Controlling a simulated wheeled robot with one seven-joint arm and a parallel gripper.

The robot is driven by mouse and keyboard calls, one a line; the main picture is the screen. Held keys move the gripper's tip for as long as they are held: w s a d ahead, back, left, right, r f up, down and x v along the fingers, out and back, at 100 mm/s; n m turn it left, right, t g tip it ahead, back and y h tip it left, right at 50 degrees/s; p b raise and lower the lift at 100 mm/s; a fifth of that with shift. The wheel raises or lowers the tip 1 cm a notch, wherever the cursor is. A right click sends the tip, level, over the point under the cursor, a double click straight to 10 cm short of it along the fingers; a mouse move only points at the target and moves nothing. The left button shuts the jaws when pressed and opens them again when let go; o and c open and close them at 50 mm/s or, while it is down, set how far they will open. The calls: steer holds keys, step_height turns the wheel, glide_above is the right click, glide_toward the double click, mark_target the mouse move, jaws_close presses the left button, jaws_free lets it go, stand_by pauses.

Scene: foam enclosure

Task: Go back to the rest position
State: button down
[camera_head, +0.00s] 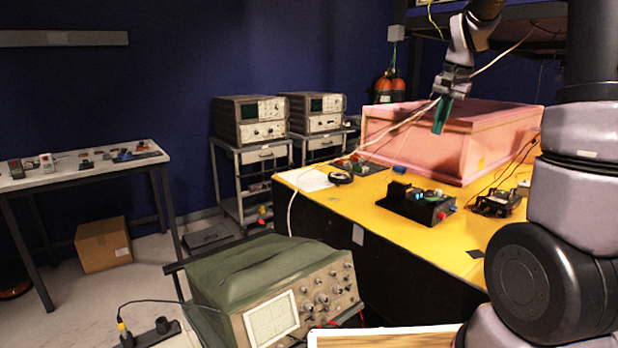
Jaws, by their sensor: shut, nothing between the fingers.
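My gripper (442,115) hangs at the upper right, above the yellow table (375,206) and in front of the pink foam enclosure (490,125). Its teal fingers point down and are shut with nothing between them. It is apart from the tabletop. My arm comes in from the upper right, and its thick links fill the right edge of the view. Part of the arm is out of frame at the top.
A black device with lit parts (418,203) and a smaller board (496,202) sit on the yellow table. A green-covered oscilloscope (270,285) stands in front. A white cable (330,168) crosses near my gripper. A side table (80,172) and cardboard box (103,245) are left.

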steer(key=s+a+r+n+t, duration=0.1)
steer(key=s+a+r, duration=0.1)
steer(key=s, duration=0.6)
steer(key=s+a+r+n+t, duration=0.1)
steer(key=s+a, duration=0.3)
steer(key=s, duration=0.4)
steer(key=s+a+r+n+t+y, duration=0.1)
steer(key=s+a+r+n+t, duration=0.1)
steer(key=s, duration=0.6)
steer(key=shift+s+a+r, duration=0.35)
steer(key=shift+a+r, duration=0.05)
steer(key=shift+a, duration=0.4)
